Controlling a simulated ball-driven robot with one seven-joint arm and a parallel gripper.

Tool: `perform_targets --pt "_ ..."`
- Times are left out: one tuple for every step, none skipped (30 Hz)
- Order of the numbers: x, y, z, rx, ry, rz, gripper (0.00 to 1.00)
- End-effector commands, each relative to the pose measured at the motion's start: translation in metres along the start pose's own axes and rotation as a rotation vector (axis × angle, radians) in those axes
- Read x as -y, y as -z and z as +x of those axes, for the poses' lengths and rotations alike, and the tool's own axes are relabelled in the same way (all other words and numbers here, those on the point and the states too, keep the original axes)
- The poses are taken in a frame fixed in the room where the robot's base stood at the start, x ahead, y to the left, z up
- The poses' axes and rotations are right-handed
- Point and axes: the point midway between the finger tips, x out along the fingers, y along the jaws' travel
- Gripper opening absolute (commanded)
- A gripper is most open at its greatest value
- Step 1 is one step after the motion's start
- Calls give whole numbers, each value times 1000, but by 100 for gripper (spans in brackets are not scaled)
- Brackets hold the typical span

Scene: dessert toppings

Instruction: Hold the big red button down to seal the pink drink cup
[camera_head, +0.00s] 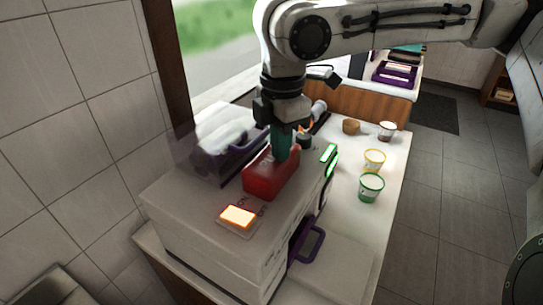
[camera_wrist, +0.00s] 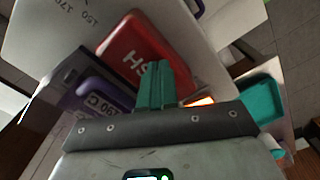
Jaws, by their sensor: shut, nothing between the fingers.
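The big red button (camera_head: 268,183) sits on top of a white sealing machine (camera_head: 190,212). My gripper (camera_head: 281,155) is shut and empty, its teal fingers pointing down at the button. The fingertips meet the top of the button in the head view; I cannot tell whether they press it. In the wrist view the closed fingers (camera_wrist: 157,75) overlap the button (camera_wrist: 135,40), which carries white lettering partly hidden by them. I cannot make out the pink drink cup in either view.
A lit orange switch (camera_head: 238,217) and a green display (camera_head: 328,153) are on the machine. A purple handle (camera_head: 311,244) sticks out at its front. A yellow cup (camera_head: 374,161), a green cup (camera_head: 371,188) and a dark-filled cup (camera_head: 387,131) stand on the white counter.

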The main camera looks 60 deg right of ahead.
Motion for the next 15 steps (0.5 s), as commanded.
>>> perform_targets --pt "0 0 2 0 0 0 0" --pt "0 0 3 0 0 0 0" --pt "0 0 4 0 0 0 0" --pt "0 0 5 0 0 0 0" --pt "0 0 6 0 0 0 0" --pt "0 0 7 0 0 0 0" --pt "0 0 8 0 0 0 0" --pt "0 0 9 0 1 0 0" --pt "0 0 10 0 1 0 0" --pt "0 0 11 0 1 0 0" --pt "0 0 12 0 1 0 0" --pt "0 0 13 0 1 0 0" --pt "0 0 14 0 1 0 0" --pt "0 0 15 0 2 -1 0" --pt "0 0 16 0 2 0 0"
